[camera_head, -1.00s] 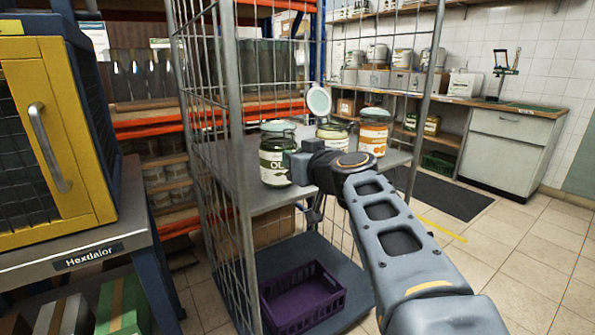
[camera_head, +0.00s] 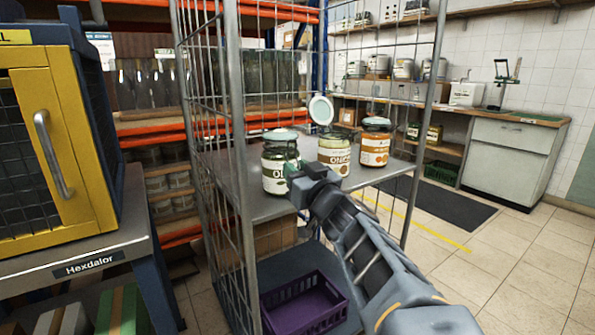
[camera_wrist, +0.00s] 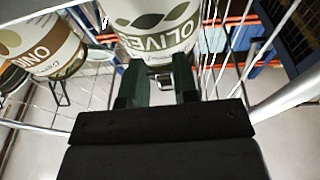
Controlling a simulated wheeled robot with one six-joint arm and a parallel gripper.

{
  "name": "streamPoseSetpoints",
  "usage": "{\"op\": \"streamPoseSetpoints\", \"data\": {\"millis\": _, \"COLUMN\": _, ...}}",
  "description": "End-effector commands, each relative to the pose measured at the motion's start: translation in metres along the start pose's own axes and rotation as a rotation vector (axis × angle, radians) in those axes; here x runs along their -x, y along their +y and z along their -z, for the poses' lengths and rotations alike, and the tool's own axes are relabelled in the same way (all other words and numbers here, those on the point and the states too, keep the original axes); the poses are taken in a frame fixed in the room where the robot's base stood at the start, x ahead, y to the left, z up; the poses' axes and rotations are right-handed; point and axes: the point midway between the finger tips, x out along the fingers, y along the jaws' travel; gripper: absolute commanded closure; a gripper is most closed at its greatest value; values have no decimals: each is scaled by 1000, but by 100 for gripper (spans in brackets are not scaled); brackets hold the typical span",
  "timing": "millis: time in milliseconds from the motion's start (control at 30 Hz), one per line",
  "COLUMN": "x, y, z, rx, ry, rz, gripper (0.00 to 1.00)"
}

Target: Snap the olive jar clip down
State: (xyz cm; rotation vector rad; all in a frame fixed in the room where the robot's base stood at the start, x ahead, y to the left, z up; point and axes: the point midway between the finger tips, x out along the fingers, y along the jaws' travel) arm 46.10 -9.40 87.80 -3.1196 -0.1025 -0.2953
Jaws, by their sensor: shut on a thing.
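The olive jar (camera_head: 273,165) stands upright on the cage trolley's shelf, leftmost of three jars. It has a white label and its pale lid (camera_head: 280,134) lies flat on top. My gripper (camera_head: 292,172) is at the right front side of the jar. In the wrist view its two dark fingers (camera_wrist: 160,86) are shut on the clip, one on each side. The clip's lower end is hidden between the fingers.
An onion jar (camera_head: 334,157) with its lid raised stands close right of my gripper, then an orange-labelled jar (camera_head: 375,150). Wire mesh sides and posts of the trolley (camera_head: 236,150) flank the shelf. A purple crate (camera_head: 303,303) sits below.

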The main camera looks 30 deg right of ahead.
Motion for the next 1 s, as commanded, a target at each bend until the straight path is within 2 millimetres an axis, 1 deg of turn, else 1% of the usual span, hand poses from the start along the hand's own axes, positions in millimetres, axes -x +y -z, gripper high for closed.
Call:
{"op": "streamPoseSetpoints", "data": {"millis": 267, "x": 0, "y": 0, "z": 0, "rx": -1, "ry": 1, "rz": 1, "gripper": 96}}
{"op": "streamPoseSetpoints", "data": {"millis": 300, "x": 0, "y": 0, "z": 0, "rx": -1, "ry": 1, "rz": 1, "gripper": 71}}
{"op": "streamPoseSetpoints", "data": {"millis": 500, "x": 0, "y": 0, "z": 0, "rx": -1, "ry": 1, "rz": 1, "gripper": 52}}
{"op": "streamPoseSetpoints", "data": {"millis": 567, "x": 0, "y": 0, "z": 0, "rx": -1, "ry": 1, "rz": 1, "gripper": 47}}
{"op": "streamPoseSetpoints", "data": {"millis": 867, "x": 1, "y": 0, "z": 0, "rx": 0, "ry": 1, "rz": 1, "gripper": 47}}
{"op": "streamPoseSetpoints", "data": {"millis": 1000, "x": 4, "y": 0, "z": -1, "rx": -1, "ry": 1, "rz": 1, "gripper": 47}}
